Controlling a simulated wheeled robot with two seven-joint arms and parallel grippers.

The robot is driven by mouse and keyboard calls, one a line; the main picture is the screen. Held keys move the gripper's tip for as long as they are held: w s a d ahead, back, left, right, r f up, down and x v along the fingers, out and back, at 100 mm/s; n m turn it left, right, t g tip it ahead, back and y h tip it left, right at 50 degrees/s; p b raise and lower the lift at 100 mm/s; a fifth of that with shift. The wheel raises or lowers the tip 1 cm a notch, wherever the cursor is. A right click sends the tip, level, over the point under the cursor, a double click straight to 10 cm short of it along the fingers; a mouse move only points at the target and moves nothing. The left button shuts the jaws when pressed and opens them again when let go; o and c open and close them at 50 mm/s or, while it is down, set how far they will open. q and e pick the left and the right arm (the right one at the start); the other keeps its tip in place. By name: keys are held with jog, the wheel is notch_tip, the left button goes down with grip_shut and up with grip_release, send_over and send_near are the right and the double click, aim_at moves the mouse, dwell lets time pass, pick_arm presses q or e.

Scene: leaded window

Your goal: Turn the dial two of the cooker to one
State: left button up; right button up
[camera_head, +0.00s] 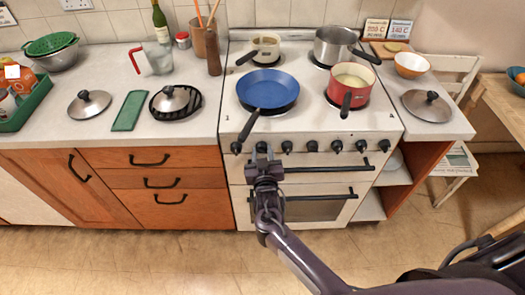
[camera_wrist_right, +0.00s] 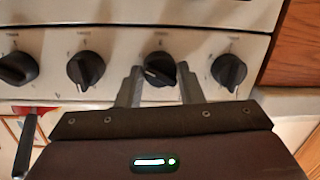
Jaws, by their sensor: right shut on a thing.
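The cooker (camera_head: 225,170) is cream and white, with a row of several black dials along its front. Dial two (camera_head: 262,147) is second from the left in the head view. In the right wrist view, which appears upside down, the same dial (camera_wrist_right: 160,69) is second from the right. My right gripper (camera_head: 262,159) has a finger on each side of this dial and is shut on it; the fingers also show in the right wrist view (camera_wrist_right: 160,88). A white mark on the dial's face points roughly left there. The printed scale is too small to read. My left gripper is out of view.
Dial one (camera_head: 236,147) and dial three (camera_head: 287,147) sit close on either side. The blue pan's handle (camera_head: 248,125) overhangs the front edge above. Two oven handles (camera_head: 310,196) project below. A red pot (camera_head: 352,82) stands on the hob's right.

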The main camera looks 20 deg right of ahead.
jog(key=n+p, duration=0.1)
jog(key=n, duration=0.4)
jog(key=shift+h, duration=0.4)
jog(key=n, duration=0.2)
jog(key=n+p, duration=0.1)
jog(key=n, duration=0.2)
jog(key=shift+a+g+h, duration=0.1)
jog(key=shift+g+h, duration=0.2)
jog(key=shift+h, duration=0.1)
jog(key=o, duration=1)
jog(key=shift+c, duration=0.2)
jog(key=f+v, duration=0.1)
jog(key=v, duration=0.6)
jog(key=shift+s+a+r, duration=0.2)
jog(key=shift+s+r, duration=0.2)
jog(key=shift+r, duration=0.05)
